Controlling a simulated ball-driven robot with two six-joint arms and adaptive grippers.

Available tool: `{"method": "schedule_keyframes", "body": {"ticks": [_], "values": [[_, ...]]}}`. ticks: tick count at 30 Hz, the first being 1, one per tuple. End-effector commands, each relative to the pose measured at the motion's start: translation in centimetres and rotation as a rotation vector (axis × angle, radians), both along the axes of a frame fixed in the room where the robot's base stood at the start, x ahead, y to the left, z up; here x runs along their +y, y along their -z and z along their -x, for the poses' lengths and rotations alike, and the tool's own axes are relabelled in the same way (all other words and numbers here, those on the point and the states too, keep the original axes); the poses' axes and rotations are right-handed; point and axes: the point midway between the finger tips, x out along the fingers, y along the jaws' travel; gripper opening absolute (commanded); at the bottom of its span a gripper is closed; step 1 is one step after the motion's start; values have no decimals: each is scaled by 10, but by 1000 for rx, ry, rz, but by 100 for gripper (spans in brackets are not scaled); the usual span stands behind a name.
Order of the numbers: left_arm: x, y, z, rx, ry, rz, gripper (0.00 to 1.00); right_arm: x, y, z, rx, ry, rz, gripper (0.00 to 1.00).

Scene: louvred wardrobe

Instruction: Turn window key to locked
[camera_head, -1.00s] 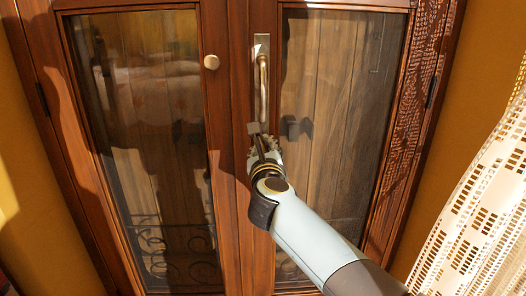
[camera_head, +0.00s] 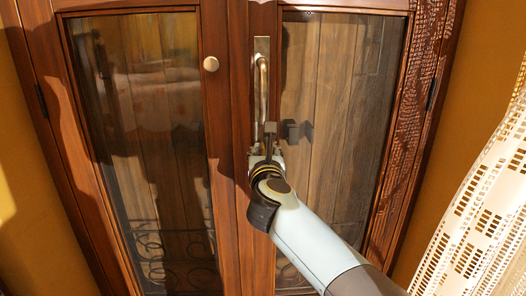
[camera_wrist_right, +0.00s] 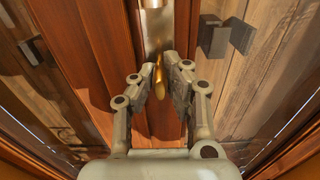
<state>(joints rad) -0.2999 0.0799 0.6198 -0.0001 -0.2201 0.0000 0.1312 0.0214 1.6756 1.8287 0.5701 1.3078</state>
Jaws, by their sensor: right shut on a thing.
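The small brass-coloured key (camera_wrist_right: 158,82) shows in the right wrist view, at the lower end of a metal plate (camera_wrist_right: 156,35) on the door stile. My right gripper (camera_wrist_right: 159,80) has a finger on either side of the key and is shut on it. In the head view the right gripper (camera_head: 268,138) is just below the long door handle (camera_head: 262,85). The key itself is hidden by the gripper there. My left gripper is not in view.
The wardrobe has two glazed doors, the left pane (camera_head: 140,130) with a round knob (camera_head: 211,63) beside it. The right pane (camera_head: 335,110) shows a dark gripper reflection. A lace curtain (camera_head: 480,215) hangs at the right. The space before the doors looks clear.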

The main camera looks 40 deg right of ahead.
Motion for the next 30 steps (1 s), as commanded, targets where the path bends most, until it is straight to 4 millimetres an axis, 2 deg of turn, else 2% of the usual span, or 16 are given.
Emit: {"method": "schedule_keyframes", "body": {"ticks": [3, 4, 9, 10, 20, 30], "values": [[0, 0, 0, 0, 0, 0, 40, 0, 2, 0, 3, 0, -2, 0], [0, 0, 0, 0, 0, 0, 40, 0, 2, 0, 3, 0, -2, 13], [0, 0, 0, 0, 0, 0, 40, 0, 1, 0, 2, 0, -1, 36], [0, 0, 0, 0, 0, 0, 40, 0, 1, 0, 2, 0, -1, 37], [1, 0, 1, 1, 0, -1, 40, 4, 1, 6, 2, -1, -1, 37], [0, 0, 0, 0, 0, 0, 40, 33, 2, 54, 3, 0, -4, 37]]}}
